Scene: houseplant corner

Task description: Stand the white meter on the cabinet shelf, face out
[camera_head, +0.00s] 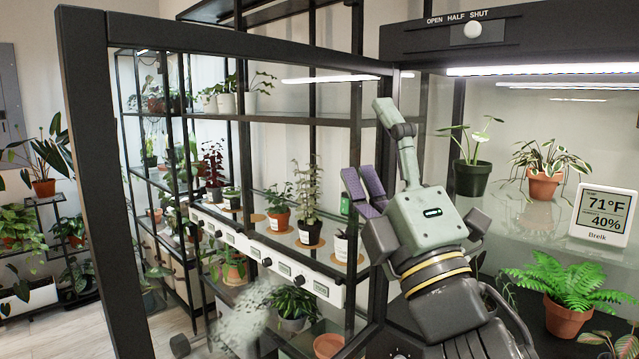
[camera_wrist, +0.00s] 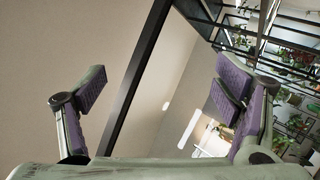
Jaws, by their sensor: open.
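The white meter (camera_head: 602,215) stands upright on the glass cabinet shelf (camera_head: 520,220) at the right of the head view. Its face is turned outward and reads 71°F and 40%, with "Brelk" below. My gripper (camera_head: 362,187) is open and empty, raised left of the meter and well apart from it. In the wrist view, my gripper (camera_wrist: 163,88) has its purple-padded fingers spread wide with nothing between them. The meter is not visible in the wrist view.
On the shelf left of the meter are a dark green pot (camera_head: 472,178) and a terracotta-potted plant (camera_head: 545,185). A fern (camera_head: 568,285) stands below. A dark-framed glass door (camera_head: 105,180) stands open at left. Plant racks (camera_head: 240,118) fill the background.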

